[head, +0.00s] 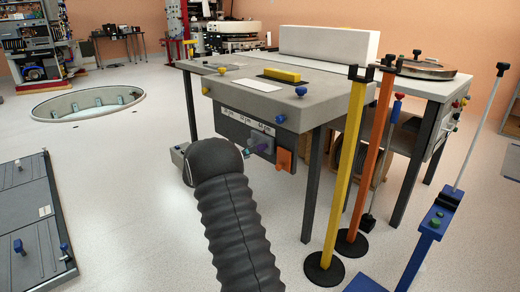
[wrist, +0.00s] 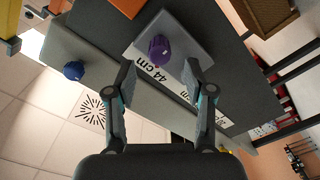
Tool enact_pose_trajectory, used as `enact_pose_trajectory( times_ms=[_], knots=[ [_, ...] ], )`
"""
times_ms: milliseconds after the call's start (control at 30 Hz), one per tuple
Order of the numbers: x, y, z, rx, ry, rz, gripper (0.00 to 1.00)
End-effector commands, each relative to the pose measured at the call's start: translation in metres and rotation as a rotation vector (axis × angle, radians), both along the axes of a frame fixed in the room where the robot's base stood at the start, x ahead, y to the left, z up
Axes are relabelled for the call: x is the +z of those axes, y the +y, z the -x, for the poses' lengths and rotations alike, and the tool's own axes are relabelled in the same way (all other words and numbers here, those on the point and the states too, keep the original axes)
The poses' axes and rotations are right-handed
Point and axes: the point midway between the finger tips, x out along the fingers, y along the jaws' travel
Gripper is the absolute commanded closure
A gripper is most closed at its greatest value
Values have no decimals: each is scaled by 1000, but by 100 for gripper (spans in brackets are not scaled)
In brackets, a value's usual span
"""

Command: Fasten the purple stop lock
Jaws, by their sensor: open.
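The purple stop lock (wrist: 159,49) is a small knob on a grey block (wrist: 188,35) beside the "44 cm" label in the wrist view. In the head view the purple lock (head: 266,147) shows on the table's front panel, just past my arm's dark sleeve. My gripper (wrist: 160,78) is open, with its two fingers apart and nothing between them. The lock lies just beyond the fingertips, about in line with the gap; I see no contact. In the head view my arm hides most of the gripper.
A blue knob (wrist: 74,70) sits on the panel edge. An orange block (head: 285,159) hangs right of the lock. A yellow post (head: 343,175) and an orange post (head: 368,155) stand right of it. A round floor opening (head: 50,112) lies at the left.

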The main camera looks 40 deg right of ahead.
Motion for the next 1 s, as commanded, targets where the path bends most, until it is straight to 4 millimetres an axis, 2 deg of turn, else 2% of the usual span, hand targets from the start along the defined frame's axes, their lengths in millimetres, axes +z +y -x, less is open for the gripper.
enact_pose_trajectory(
  times_ms=[200,400,800,1000],
  knots=[
    [0,-39,-2,-2,-1,1,47],
    [1,-59,-4,0,-1,1,47],
    [1,-64,-5,2,-1,1,47],
    [0,-64,-5,1,-1,1,97]
  ],
)
